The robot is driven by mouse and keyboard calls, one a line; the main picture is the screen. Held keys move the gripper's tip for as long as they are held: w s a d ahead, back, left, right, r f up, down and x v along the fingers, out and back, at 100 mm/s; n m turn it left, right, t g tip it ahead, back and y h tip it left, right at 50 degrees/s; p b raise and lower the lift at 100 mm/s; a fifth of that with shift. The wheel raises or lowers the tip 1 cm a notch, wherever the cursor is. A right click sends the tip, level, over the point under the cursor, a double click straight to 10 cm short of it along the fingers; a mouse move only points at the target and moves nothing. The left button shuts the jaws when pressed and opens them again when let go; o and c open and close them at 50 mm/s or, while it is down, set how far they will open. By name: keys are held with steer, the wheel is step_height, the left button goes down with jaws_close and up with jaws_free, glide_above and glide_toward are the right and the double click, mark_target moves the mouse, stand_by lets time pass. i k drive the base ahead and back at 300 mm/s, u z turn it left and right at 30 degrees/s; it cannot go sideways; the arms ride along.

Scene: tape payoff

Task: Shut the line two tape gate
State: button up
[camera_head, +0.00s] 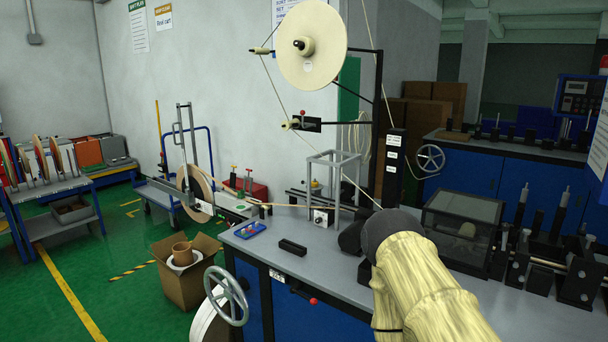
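My arm, in a pale yellow sleeve with a dark grey end, reaches in from the lower right over the grey bench (268,262). Dark shapes at its far end look like my gripper (356,250); its fingers are mostly hidden, and I cannot tell if it is open. No gate here carries a label I can read as line two. A black block with a red-knobbed lever (303,121) sits on the dark post, under the large cream tape reel (312,45). A pale tape runs across the bench past a small white box (321,217) beside a grey frame (334,180).
A handwheel (227,296) and a red knob (313,301) stick out at the bench's front. A clear-lidded dark box (463,222) and black rollers stand right. A blue tray (249,230) and black block (293,247) lie left. A cardboard box (186,283) stands on the floor.

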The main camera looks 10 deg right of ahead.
mark_target(233, 180)
steer(key=z, duration=0.3)
steer(key=k, duration=0.25)
steer(key=u, duration=1.2)
steer(key=i, duration=1.25)
steer(key=z, duration=0.25)
